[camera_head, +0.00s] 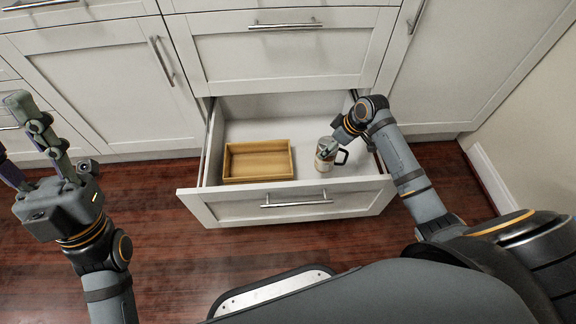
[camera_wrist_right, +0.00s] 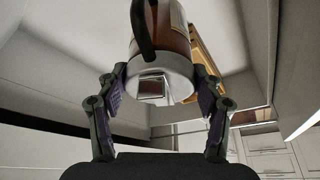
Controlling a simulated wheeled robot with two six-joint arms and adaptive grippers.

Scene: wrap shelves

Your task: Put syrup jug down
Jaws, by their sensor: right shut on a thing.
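The syrup jug (camera_head: 325,160) is a small jug with a pale label, an amber band and a black handle. It is upright inside the open drawer (camera_head: 286,212), right of the wooden tray. My right gripper (camera_head: 332,143) reaches in from the right and is shut on the jug near its top. In the right wrist view, the two fingers of this gripper (camera_wrist_right: 160,78) close on either side of the jug (camera_wrist_right: 172,35). I cannot tell whether its base touches the drawer floor. My left gripper (camera_head: 12,125) is open and empty at the far left, outside the drawer.
A wooden tray (camera_head: 258,179) lies in the left part of the drawer. The drawer floor behind the tray and jug is clear. Shut white cabinets (camera_head: 110,95) stand around the drawer. A wall (camera_head: 545,130) rises at the right.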

